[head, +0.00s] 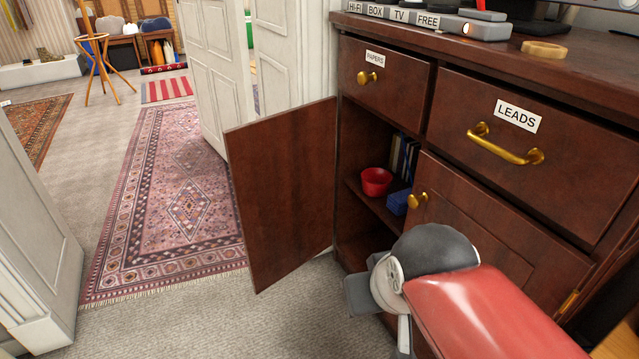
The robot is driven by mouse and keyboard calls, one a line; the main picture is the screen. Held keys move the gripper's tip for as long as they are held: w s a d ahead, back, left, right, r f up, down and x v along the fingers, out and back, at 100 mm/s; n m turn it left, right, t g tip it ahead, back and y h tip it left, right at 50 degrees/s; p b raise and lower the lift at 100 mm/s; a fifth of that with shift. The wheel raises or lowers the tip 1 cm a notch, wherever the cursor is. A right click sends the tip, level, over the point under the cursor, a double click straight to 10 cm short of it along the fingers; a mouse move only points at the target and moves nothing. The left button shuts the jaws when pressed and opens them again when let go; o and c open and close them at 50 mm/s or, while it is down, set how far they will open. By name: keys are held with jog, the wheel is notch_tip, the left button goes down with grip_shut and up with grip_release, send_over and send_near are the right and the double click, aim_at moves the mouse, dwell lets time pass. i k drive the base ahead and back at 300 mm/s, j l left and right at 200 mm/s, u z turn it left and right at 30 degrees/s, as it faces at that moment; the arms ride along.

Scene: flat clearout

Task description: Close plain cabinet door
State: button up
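The plain cabinet door (285,195) is a flat dark brown panel on the left side of the dark wooden cabinet (385,95). It stands wide open, swung out to the left. My arm comes in from the lower right, in front of the cabinet. My gripper (360,294) is at the lower middle, to the right of the open door and in front of the cabinet's lower opening. It appears apart from the door. My own wrist hides most of it, so its fingers cannot be made out.
The open compartment holds a red bowl (376,181), a blue box (398,202) and upright books (404,157) on a shelf. A closed panelled door (490,215) with a brass knob is to the right. Drawers labelled PAPERS (383,78) and LEADS (520,150) are above.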

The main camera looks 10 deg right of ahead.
aim_at(282, 165)
jog(key=i+j+z, duration=0.1)
jog(key=j+z, duration=0.15)
jog(key=z, duration=0.15)
jog(key=i+j+z, duration=0.1)
jog(key=j+z, duration=0.5)
jog(key=z, duration=0.2)
jog(key=j+z, duration=0.55)
jog(key=j, duration=0.5)
jog(key=k+j+z, duration=0.1)
jog(key=j, duration=0.5)
jog(key=k+j, duration=0.1)
jog(key=j, duration=0.5)
jog(key=j+z, duration=0.15)
jog(key=j, duration=0.45)
jog(key=i+j, duration=0.15)
jog(key=i, duration=0.1)
